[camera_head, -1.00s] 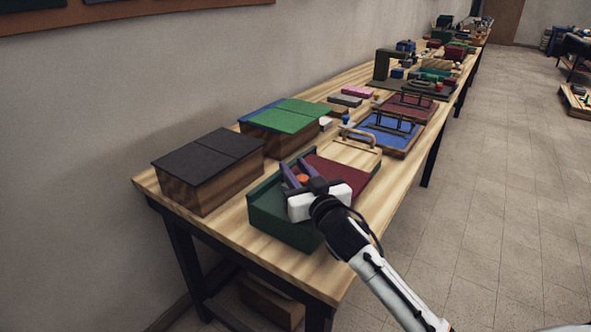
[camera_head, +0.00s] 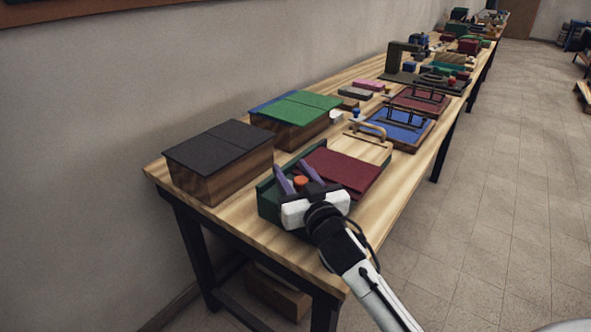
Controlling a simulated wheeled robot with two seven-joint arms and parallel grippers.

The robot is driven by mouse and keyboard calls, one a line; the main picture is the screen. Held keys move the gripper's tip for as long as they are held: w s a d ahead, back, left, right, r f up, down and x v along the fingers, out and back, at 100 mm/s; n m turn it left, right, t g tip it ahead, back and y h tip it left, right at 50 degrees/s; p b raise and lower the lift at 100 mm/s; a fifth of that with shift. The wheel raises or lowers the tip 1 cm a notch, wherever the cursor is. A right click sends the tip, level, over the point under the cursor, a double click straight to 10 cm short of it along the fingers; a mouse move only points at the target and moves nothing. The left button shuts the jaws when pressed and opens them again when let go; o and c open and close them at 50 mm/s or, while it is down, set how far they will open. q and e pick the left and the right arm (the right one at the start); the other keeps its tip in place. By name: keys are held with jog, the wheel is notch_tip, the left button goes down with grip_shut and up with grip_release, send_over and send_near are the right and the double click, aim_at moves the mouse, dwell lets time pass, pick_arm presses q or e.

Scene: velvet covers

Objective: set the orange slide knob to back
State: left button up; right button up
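The orange knob (camera_head: 301,182) shows on the near part of a dark green box (camera_head: 267,200) at the table's near end. My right gripper (camera_head: 296,172) reaches over this box from the lower right. Its two purple fingers stand apart, one on each side of the orange knob in this view. I cannot tell whether they touch it. The gripper's white body hides much of the green box's near side and any slot under the knob. My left gripper is not in view.
A dark red panel (camera_head: 340,172) lies just behind the knob. A black-lidded wooden box (camera_head: 220,160) stands to the left, with a green-and-blue-lidded box (camera_head: 296,115) behind it. A wooden board with a handle (camera_head: 358,146) and a blue tray (camera_head: 398,126) lie farther back.

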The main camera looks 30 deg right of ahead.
jog(key=shift+o, duration=0.3)
jog(key=s, duration=0.3)
jog(key=s+a, duration=0.1)
jog(key=s, duration=0.5)
jog(key=shift+a, duration=0.35)
jog(key=shift+s+a, duration=0.1)
jog(key=shift+s, duration=0.45)
